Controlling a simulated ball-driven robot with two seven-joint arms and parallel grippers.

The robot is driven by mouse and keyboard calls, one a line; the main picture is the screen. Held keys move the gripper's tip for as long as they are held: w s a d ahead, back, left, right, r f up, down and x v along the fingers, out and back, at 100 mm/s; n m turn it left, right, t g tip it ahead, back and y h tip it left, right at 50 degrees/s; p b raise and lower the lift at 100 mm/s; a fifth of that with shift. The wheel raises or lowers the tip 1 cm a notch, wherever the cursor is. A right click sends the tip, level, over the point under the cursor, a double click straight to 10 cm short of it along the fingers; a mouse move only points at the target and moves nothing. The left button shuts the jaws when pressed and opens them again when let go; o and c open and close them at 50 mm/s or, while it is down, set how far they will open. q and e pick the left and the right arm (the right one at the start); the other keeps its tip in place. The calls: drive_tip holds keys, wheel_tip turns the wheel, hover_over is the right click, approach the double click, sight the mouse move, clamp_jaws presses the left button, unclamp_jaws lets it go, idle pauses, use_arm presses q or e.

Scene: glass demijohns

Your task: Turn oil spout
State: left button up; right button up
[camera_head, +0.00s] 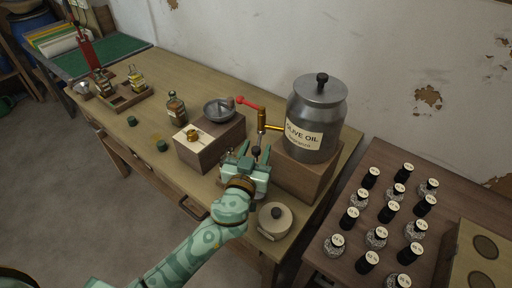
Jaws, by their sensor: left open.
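A grey metal canister labelled olive oil (317,118) stands upright on a wooden block (303,178) on the workbench. A brass spout (263,126) comes out of its left side, with a red lever (247,104) above it pointing left. My left gripper (254,160) is open, just below and in front of the spout. A small dark thing shows near its fingers, and I cannot tell whether it touches them. The fingers look empty. My right gripper does not show.
A wooden box (206,147) with a metal bowl (219,109) stands left of the spout. A brown bottle (177,108) and a small tray (124,98) are farther left. A lidded pot (275,219) is near the front edge.

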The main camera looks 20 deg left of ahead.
use_arm(q)
drive_tip(key=shift+w, duration=0.3)
clamp_jaws()
